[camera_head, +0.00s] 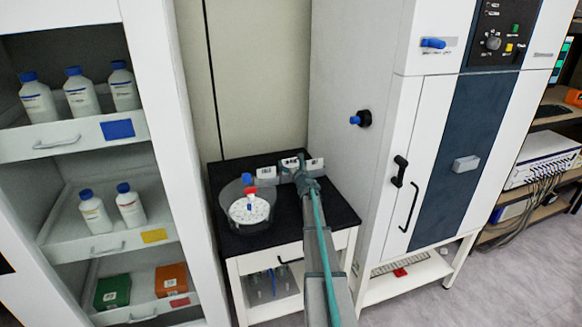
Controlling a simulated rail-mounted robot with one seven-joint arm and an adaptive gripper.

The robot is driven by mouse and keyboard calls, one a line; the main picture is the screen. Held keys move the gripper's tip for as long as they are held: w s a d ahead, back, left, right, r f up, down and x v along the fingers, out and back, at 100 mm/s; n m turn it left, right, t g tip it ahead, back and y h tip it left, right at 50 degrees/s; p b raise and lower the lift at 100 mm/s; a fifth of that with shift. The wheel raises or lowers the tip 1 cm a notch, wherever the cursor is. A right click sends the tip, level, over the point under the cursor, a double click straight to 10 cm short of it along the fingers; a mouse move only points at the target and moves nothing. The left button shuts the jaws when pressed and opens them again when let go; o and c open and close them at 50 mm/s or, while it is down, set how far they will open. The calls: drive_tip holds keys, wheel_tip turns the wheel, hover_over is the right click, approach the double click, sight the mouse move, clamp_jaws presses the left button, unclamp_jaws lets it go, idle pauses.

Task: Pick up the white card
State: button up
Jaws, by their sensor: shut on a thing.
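Small white cards stand near the back edge of the black-topped table (345,213): a left card (266,172), a middle white card (290,163) and a right white card (315,164). My gripper (301,166) reaches in from the front, between the middle and right cards. It is shut on a white card. The fingers are small and partly hidden by the wrist, so exactly which card they grip is hard to see. The card appears still low, close to the tabletop.
A clear round container (232,226) with a white disc, red and blue parts stands left of my arm. The freeze dryer (420,170) rises close on the right. A shelf cabinet (150,60) with bottles stands left. The tabletop's front right is bare.

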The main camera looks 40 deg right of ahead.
drive_tip(key=s+a+r+p, duration=0.2)
drive_tip(key=s+a+r, duration=0.5)
drive_tip(key=s+r, duration=0.3)
drive_tip(key=shift+s+r, duration=0.15)
drive_tip(key=shift+s, duration=0.9)
drive_tip(key=o, duration=0.4)
drive_tip(key=c, duration=0.8)
